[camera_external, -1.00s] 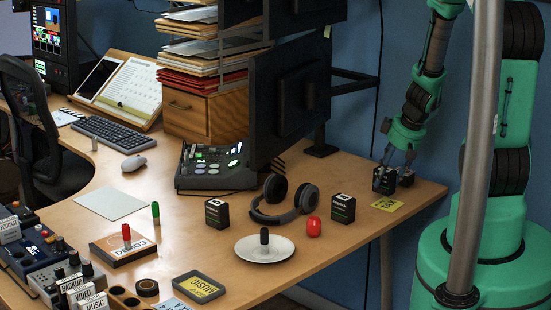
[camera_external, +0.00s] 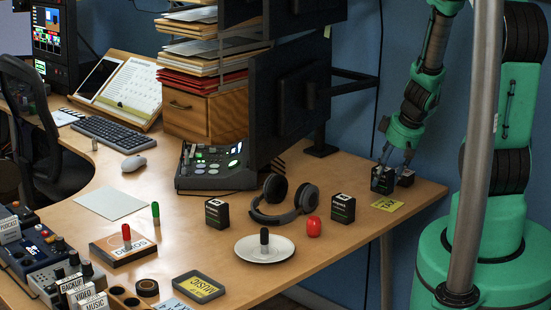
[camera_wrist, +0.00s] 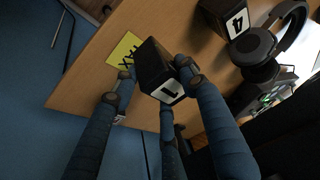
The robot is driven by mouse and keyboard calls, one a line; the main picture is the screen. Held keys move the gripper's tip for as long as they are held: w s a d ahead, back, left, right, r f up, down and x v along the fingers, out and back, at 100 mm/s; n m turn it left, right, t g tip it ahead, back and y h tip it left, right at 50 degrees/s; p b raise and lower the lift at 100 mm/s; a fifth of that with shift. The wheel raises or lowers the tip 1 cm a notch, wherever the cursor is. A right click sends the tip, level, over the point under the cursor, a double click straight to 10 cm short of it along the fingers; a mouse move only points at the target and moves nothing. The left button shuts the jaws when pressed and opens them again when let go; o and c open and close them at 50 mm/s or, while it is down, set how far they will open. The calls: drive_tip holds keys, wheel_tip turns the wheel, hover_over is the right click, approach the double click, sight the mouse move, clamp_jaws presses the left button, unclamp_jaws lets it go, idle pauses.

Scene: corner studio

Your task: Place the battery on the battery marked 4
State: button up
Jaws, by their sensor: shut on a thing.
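My gripper (camera_external: 385,167) is shut on a black box-shaped battery (camera_external: 382,180) at the table's right end. In the wrist view, the fingers close around this battery (camera_wrist: 155,65), and its white end shows a 1. The battery marked 4 (camera_wrist: 225,17) is apart from it, beside the headphones. It appears to be the black battery (camera_external: 343,208) right of the headphones in the external view, where its mark is not readable. I cannot tell whether the held battery touches the table.
A yellow TAX card (camera_external: 388,204) lies in front of my gripper. A dark object (camera_external: 405,178) sits just right of the held battery. Headphones (camera_external: 285,204), a red object (camera_external: 313,227), another black battery (camera_external: 217,213) and a white plate (camera_external: 265,253) stand further left. A monitor (camera_external: 290,95) rises behind.

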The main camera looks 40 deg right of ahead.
drive_tip(key=s+a+r+p, duration=0.1)
drive_tip(key=s+a+r, duration=0.2)
drive_tip(key=s+a, duration=0.2)
drive_tip(key=s+a+r, duration=0.3)
drive_tip(key=s+a, duration=0.2)
drive_tip(key=a, duration=0.6)
drive_tip(key=shift+s+a+r+p, duration=0.15)
drive_tip(key=shift+s+a+p, duration=0.2)
drive_tip(key=shift+s+p, duration=0.05)
drive_tip(key=shift+w, duration=0.15)
approach(339, 194)
drive_tip(key=shift+w+d, duration=0.2)
drive_tip(key=shift+w, duration=0.6)
idle(0.3)
drive_tip(key=shift+f+b, duration=0.4)
drive_tip(key=shift+f, duration=1.45)
drive_tip(key=shift+f, duration=0.15)
